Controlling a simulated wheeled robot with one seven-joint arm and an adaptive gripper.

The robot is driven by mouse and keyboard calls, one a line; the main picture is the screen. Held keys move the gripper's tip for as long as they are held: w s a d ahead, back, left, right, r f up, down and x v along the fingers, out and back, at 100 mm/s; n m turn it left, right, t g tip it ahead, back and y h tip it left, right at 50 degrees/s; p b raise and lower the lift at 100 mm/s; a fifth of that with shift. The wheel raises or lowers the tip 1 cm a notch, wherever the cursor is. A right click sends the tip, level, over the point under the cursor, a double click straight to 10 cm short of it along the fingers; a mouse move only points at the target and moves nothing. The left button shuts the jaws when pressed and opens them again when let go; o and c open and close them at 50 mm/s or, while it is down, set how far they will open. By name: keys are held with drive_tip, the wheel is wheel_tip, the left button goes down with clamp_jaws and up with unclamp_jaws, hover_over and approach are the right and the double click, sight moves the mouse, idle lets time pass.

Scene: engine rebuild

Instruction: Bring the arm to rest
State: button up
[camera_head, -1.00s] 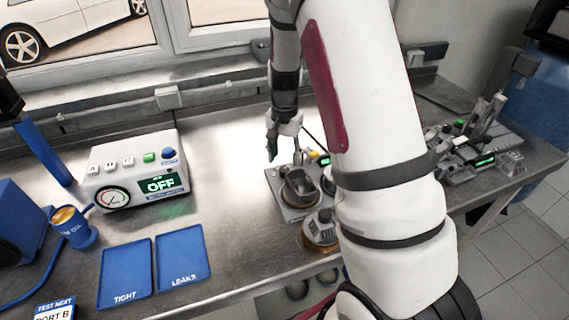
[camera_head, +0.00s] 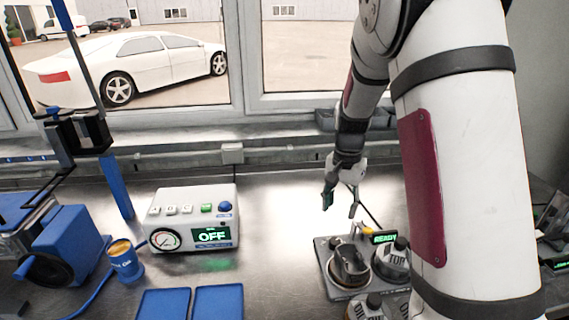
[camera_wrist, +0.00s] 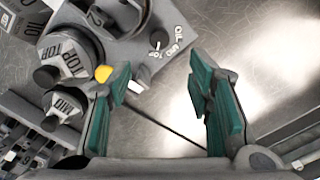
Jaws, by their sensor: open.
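My gripper (camera_head: 340,200) hangs from my raised arm over the metal bench, just behind a grey fixture plate (camera_head: 345,293). It is open and empty. In the wrist view its two green-padded fingers (camera_wrist: 168,105) stand apart with bare bench between them. The left finger appears close beside the yellow part and the fixture in that view, but I cannot tell whether they touch. The fixture carries a dark cup-like part (camera_head: 350,265), a knob marked TOP (camera_head: 394,262) and a green READY display (camera_head: 384,238). My arm hides much of the bench's right side.
A white tester (camera_head: 194,222) reading OFF stands left of my gripper. A blue cup (camera_head: 124,262), a blue machine (camera_head: 62,245) and two blue trays (camera_head: 163,303) (camera_head: 218,303) are further left and in front. Bare bench lies between the tester and the fixture. A window is behind.

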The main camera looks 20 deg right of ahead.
drive_tip(key=s+a+r+n+t, duration=0.2)
drive_tip(key=s+a+r+n, duration=0.2)
drive_tip(key=s+a+r, duration=0.4)
drive_tip(key=s+a+r+n+t, duration=0.2)
drive_tip(key=s+a+r+n, duration=0.1)
drive_tip(key=s+r, duration=0.55)
drive_tip(key=s+a+r+n+t, duration=0.1)
drive_tip(key=s+a+r+n, duration=0.1)
drive_tip(key=s+n, duration=0.2)
drive_tip(key=s, duration=0.3)
drive_tip(key=shift+a+r+t, duration=0.2)
drive_tip(key=shift+r+t, duration=0.1)
